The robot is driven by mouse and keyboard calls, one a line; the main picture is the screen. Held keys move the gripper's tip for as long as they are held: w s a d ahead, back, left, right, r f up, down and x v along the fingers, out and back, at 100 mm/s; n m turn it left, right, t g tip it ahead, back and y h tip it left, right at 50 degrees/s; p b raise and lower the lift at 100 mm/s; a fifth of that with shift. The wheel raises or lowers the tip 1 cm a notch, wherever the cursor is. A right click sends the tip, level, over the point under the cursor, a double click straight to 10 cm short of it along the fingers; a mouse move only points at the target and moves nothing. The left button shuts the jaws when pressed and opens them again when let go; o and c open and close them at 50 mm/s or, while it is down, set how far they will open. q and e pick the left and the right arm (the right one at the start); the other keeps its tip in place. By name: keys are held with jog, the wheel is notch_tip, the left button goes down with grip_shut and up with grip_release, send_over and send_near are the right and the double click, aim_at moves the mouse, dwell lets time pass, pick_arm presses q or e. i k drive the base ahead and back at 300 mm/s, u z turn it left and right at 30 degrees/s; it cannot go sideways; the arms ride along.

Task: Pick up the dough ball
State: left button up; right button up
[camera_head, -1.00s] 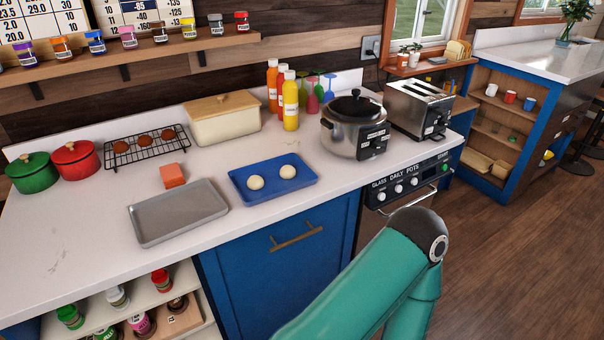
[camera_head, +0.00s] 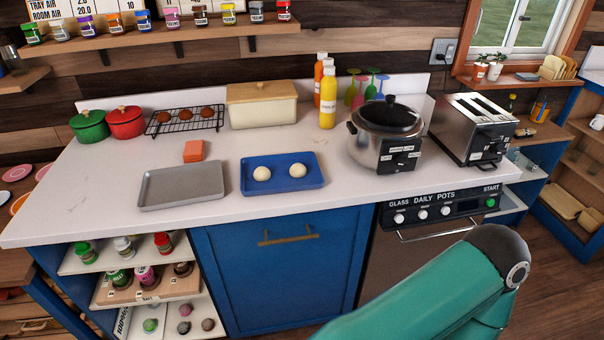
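Two pale dough balls lie side by side on a blue tray (camera_head: 283,160) on the white counter. The left dough ball (camera_head: 262,174) and the right dough ball (camera_head: 298,170) are apart from each other. A teal arm link of mine rises at the lower right, in front of the dishwasher. Neither of my grippers shows in the head view.
An empty grey tray (camera_head: 181,188) lies left of the blue tray, with an orange block (camera_head: 194,151) behind it. A pressure cooker (camera_head: 386,135) and a toaster (camera_head: 473,128) stand to the right. A bread box (camera_head: 262,106), bottles (camera_head: 328,101) and a cooling rack (camera_head: 186,121) stand behind.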

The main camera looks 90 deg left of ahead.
aim_at(262, 174)
jog(key=z, duration=0.2)
jog(key=i, duration=0.2)
jog(key=u, duration=2.2)
jog(key=i, duration=0.15)
jog(key=u, duration=1.5)
jog(key=k, duration=0.55)
jog(key=u, duration=0.3)
jog(key=i, duration=1.15)
jog(key=z, duration=0.1)
